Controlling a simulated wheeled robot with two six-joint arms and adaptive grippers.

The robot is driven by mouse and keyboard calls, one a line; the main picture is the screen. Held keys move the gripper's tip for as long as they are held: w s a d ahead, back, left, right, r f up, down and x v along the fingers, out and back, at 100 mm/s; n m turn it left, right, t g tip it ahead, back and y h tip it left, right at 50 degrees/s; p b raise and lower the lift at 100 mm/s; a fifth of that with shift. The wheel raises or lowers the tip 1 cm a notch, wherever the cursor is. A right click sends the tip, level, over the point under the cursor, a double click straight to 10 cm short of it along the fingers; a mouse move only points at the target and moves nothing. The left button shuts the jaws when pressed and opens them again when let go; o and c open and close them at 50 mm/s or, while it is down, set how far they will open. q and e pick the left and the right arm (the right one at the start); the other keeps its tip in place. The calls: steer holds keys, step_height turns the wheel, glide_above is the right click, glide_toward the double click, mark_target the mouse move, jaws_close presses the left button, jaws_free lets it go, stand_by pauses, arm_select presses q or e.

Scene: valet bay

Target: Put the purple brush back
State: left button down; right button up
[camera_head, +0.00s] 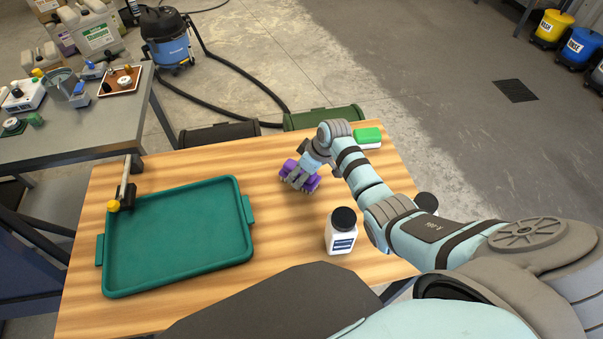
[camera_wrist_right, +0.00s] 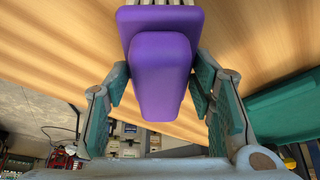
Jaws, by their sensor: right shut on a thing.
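The purple brush (camera_head: 312,182) is at the far middle of the wooden table (camera_head: 270,240). My right gripper (camera_head: 298,178) is over it and shut on it. In the right wrist view the brush's purple body (camera_wrist_right: 160,70) sits between the two finger pads, with pale bristles at the top edge. I cannot tell whether the bristles touch the table. My left gripper is not in view.
An empty green tray (camera_head: 180,286) lies at the table's left. A white bottle with a black cap (camera_head: 341,231) stands near the front. A green-and-white block (camera_head: 367,138) is at the back right. Two bins touch the far edge.

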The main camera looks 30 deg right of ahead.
steer(key=shift+r, duration=0.1)
steer(key=o, duration=1.3)
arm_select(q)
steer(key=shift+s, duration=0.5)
arm_select(e)
steer(key=shift+o, duration=0.2)
arm_select(q)
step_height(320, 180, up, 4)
steer(key=p, duration=0.4)
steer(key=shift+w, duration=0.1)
arm_select(e)
steer(key=v, duration=1.2)
steer(key=shift+w+d, duration=0.1)
steer(key=shift+d, duration=0.05)
